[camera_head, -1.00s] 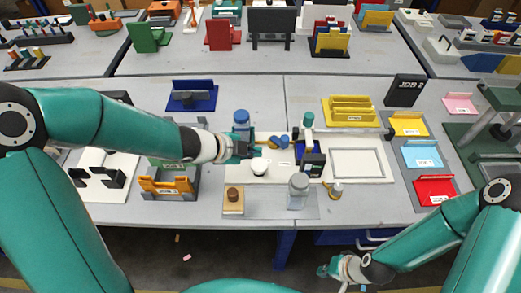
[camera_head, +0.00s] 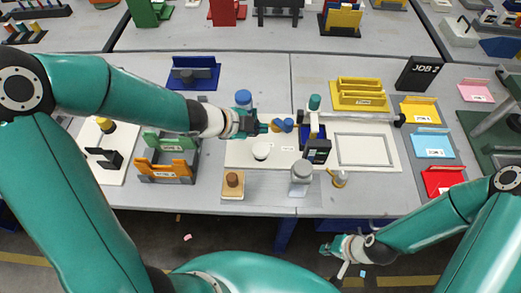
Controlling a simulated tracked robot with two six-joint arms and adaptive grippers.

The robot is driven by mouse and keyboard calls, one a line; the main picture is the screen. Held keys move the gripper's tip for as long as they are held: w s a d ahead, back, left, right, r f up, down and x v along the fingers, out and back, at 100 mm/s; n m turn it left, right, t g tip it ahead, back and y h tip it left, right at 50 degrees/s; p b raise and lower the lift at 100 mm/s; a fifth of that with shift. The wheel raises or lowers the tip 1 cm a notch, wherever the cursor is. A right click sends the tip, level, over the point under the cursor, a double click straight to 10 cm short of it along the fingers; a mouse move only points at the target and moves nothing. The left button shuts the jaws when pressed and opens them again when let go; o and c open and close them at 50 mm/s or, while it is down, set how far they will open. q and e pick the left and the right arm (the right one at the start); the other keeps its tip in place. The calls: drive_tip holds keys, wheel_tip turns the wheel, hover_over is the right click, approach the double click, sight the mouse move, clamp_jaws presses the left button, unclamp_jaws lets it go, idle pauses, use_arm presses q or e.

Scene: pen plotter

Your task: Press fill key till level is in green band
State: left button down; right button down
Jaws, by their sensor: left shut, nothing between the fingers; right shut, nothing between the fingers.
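A white base plate (camera_head: 240,156) carries a dark blue unit (camera_head: 310,130) with a small black panel (camera_head: 317,150) on its front. Tiny marks show on the panel, but I cannot make out a fill key, a level or a green band. A teal-capped part (camera_head: 314,102) stands up behind the blue unit. My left gripper (camera_head: 263,127) is shut and empty above the plate, left of the blue unit and close to a small blue and orange piece (camera_head: 284,125). I cannot tell whether they touch. My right gripper (camera_head: 326,249) is shut and empty, low in front of the table.
A clear jar (camera_head: 300,178) and a brown-topped block (camera_head: 233,183) stand in front. A white frame (camera_head: 364,150) lies right. Yellow (camera_head: 420,112) and red (camera_head: 443,180) trays line the right.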

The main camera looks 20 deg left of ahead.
use_arm(q)
drive_tip(key=b, duration=0.5)
hover_over(264, 147)
drive_tip(key=s+a, duration=0.1)
drive_tip(key=f, duration=0.5)
drive_tip(key=shift+s+f, duration=0.15)
drive_tip(key=shift+s, duration=0.05)
drive_tip(key=shift+f+b, duration=0.55)
drive_tip(key=shift+f, duration=0.35)
drive_tip(key=shift+f, duration=0.1)
drive_tip(key=shift+f+b, duration=0.25)
drive_tip(key=shift+b, duration=0.05)
drive_tip(key=shift+f+b, duration=0.65)
drive_tip(key=shift+f, duration=0.05)
idle(0.4)
idle(0.3)
drive_tip(key=shift+r+p, duration=1.15)
drive_tip(key=shift+p, duration=0.05)
